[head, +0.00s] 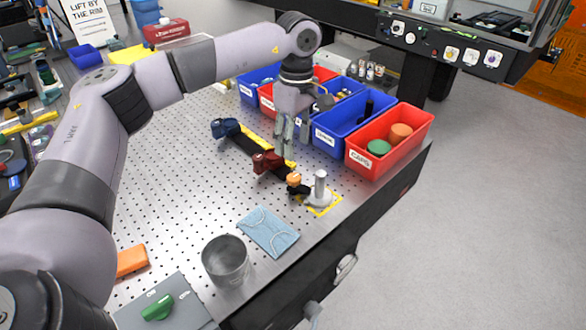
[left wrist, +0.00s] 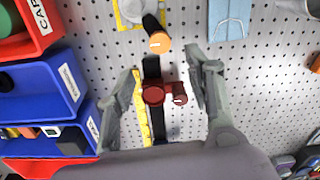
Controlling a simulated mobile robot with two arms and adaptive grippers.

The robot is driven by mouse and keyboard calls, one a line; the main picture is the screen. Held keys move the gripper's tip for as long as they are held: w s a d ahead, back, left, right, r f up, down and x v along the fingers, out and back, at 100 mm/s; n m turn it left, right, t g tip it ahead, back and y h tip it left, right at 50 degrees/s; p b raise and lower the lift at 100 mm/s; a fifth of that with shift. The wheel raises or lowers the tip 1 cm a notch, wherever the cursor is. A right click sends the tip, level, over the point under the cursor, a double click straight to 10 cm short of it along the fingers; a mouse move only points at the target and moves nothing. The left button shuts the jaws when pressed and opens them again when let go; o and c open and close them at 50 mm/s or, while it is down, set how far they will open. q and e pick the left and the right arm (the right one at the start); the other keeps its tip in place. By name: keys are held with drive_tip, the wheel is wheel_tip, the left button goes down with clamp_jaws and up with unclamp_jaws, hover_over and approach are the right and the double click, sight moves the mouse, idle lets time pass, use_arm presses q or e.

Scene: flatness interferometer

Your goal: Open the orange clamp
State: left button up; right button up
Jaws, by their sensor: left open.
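The orange clamp shows in the head view as an orange knob (head: 294,179) on a dark bar beside a metal post. In the left wrist view its orange round end (left wrist: 160,43) lies just beyond my fingertips. A red clamp part (head: 267,162) is on the same dark line. In the left wrist view the red part (left wrist: 153,95) lies between my fingers, below them; I see no contact. My left gripper (head: 285,150) is open and empty above this row; both fingers also show in the left wrist view (left wrist: 166,66). My right gripper is not in view.
A blue clamp part (head: 224,128) is at the row's far end. A red bin (head: 405,158) and a blue bin (head: 335,148) stand close behind. A metal cup (head: 225,263) and blue mask (head: 268,232) are nearer.

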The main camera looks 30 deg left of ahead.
sight(293, 176)
use_arm(q)
drive_tip(key=f, duration=0.4)
drive_tip(key=f+p, duration=0.1)
drive_tip(key=f, duration=0.4)
drive_tip(key=shift+s, duration=0.2)
drive_tip(key=shift+a+f+p, duration=0.1)
drive_tip(key=shift+f+p, duration=0.1)
drive_tip(key=shift+p, duration=0.1)
drive_tip(key=shift+f, duration=0.15)
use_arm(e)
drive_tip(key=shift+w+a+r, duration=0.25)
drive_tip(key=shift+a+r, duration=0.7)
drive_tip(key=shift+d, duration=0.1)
use_arm(q)
drive_tip(key=shift+c, duration=0.2)
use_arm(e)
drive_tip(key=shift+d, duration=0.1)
use_arm(q)
drive_tip(key=shift+c, duration=0.7)
clamp_jaws()
